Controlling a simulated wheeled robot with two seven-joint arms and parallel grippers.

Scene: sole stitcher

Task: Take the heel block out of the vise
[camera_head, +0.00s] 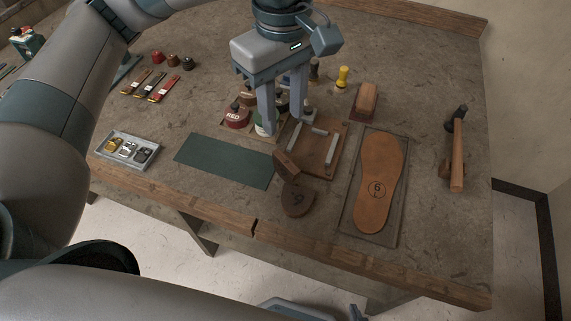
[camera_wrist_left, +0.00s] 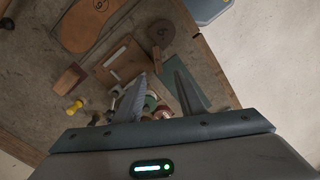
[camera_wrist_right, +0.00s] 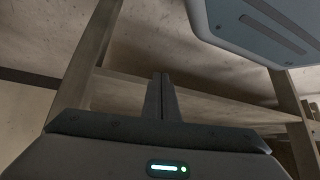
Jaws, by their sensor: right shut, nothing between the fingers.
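The vise (camera_head: 335,138) is a wooden base with pale metal bars near the table's middle; it also shows in the left wrist view (camera_wrist_left: 120,65). I see no block between its bars, though my left gripper hides part of it. A brown heel-shaped block marked 6 (camera_head: 297,203) lies flat in front of the vise; it also shows in the left wrist view (camera_wrist_left: 161,32). A smaller brown block (camera_head: 287,164) sits tilted between them. My left gripper (camera_head: 284,128) is open and empty, above the vise's left side. My right gripper (camera_wrist_right: 161,78) is shut and empty, away from the tabletop.
A green mat (camera_head: 225,160) lies left of the vise. Red, green and other tins (camera_head: 237,117) stand behind it, near my left fingers. A sole marked 6 (camera_head: 380,180) lies on a tray at right, with a hammer (camera_head: 457,150) beyond. A metal tray (camera_head: 126,148) is at left.

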